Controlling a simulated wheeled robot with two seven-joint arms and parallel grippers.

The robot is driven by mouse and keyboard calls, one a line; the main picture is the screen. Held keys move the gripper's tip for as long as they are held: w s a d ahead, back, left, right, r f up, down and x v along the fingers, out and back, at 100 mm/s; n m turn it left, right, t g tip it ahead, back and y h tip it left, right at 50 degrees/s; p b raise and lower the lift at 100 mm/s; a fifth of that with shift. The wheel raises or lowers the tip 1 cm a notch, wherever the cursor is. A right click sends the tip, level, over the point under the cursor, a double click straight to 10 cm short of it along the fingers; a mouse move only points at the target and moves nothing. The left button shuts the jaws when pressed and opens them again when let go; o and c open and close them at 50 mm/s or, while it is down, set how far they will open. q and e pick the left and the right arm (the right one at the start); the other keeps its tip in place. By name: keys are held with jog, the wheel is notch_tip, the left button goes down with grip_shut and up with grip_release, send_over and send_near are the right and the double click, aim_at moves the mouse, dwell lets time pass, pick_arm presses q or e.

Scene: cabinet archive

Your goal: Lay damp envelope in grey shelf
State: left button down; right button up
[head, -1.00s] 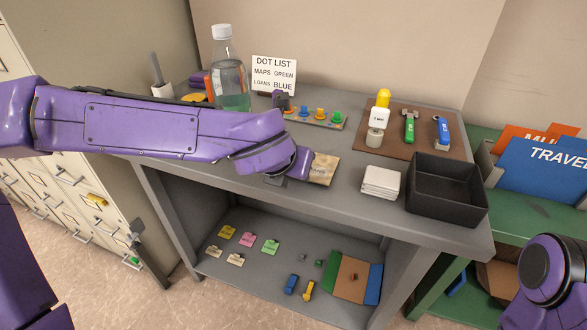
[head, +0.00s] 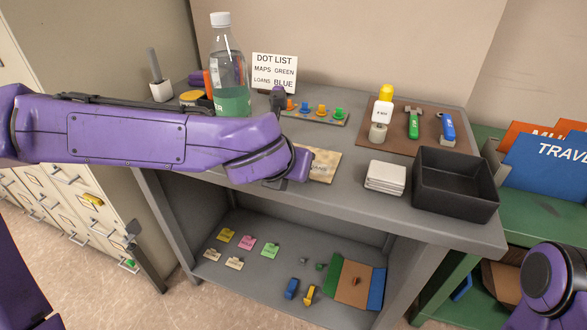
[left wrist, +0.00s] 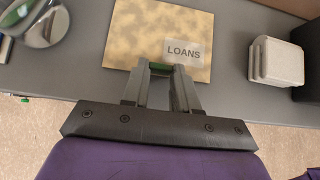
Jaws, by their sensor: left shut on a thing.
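The damp envelope (head: 325,164), tan and blotchy with a LOANS label, lies at the grey table's front part. It also shows in the left wrist view (left wrist: 150,35). My left gripper (left wrist: 162,68) is shut on the envelope's near edge, with a small green piece between the fingertips. My left forearm and wrist hide part of the envelope in the head view. The grey shelf (head: 255,285) is the lower board under the tabletop. My right gripper is out of view; only part of my right arm shows at the lower right.
A black tray (head: 455,200) and a white stack (head: 385,177) stand right of the envelope. A bottle (head: 229,75) stands behind my left arm.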

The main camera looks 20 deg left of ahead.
pick_arm(q)
jog(key=c, duration=0.8)
grip_release()
jog(key=shift+c, duration=0.3)
jog(key=shift+p+v, duration=0.7)
jog(key=shift+v, duration=0.2)
jog(key=p+v, duration=0.3)
jog(key=v, duration=0.2)
jog(key=shift+s+r, duration=0.1)
